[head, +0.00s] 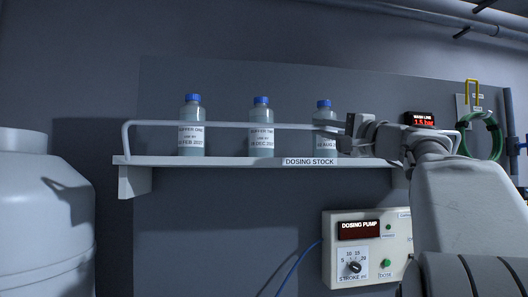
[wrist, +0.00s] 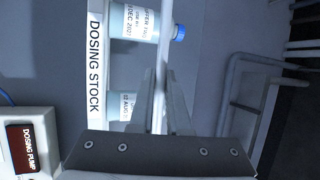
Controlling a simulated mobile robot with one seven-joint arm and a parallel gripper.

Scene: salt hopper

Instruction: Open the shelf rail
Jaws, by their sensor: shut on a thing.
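The shelf rail (head: 225,125) is a pale bar across the front of the dosing stock shelf (head: 225,161). It is raised above the shelf board, in front of the bottles. My gripper (head: 345,136) is shut on the rail near its right part, beside the rightmost bottle. In the wrist view the rail (wrist: 166,30) runs down between the fingers of my gripper (wrist: 160,85). My gripper and arm hide the rail's right part in the head view.
Three blue-capped bottles stand on the shelf: left (head: 191,140), middle (head: 261,140) and right (head: 324,142), the last close to my gripper. A dosing pump (head: 368,248) is below. A green hose coil (head: 497,137) hangs right. A large white tank (head: 45,220) stands left.

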